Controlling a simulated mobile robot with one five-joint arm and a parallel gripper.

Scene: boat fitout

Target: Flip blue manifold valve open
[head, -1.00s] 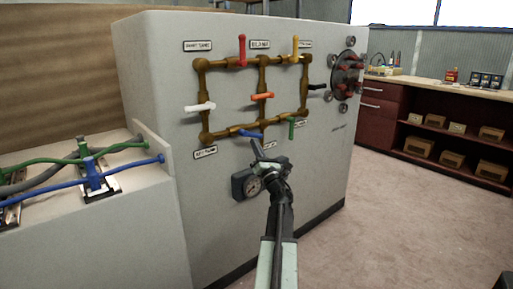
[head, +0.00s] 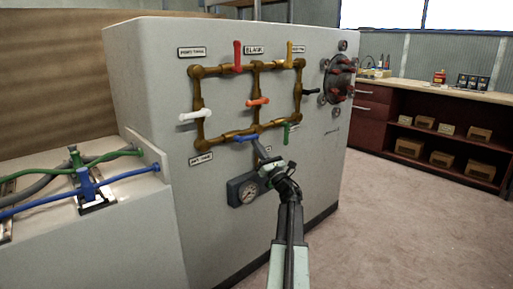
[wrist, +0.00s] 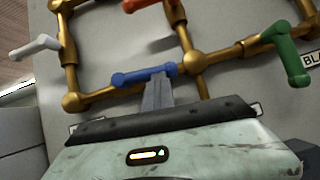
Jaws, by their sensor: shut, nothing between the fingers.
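The blue valve handle (head: 243,137) lies nearly level along the bottom pipe of the brass manifold (head: 197,104) on the grey cabinet. In the wrist view the blue handle (wrist: 145,75) lies across the picture just beyond my fingertips. My gripper (head: 259,147) is shut and empty. It points up at the manifold from below, near the right part of the blue handle. In the wrist view the closed fingers (wrist: 157,91) reach the handle's lower edge. I cannot tell whether they touch it.
A green handle (head: 286,133) hangs to the right of the blue one. White (head: 197,116), orange (head: 257,102), red (head: 237,55) and yellow (head: 289,53) handles are on the other pipes. Open floor lies to the right.

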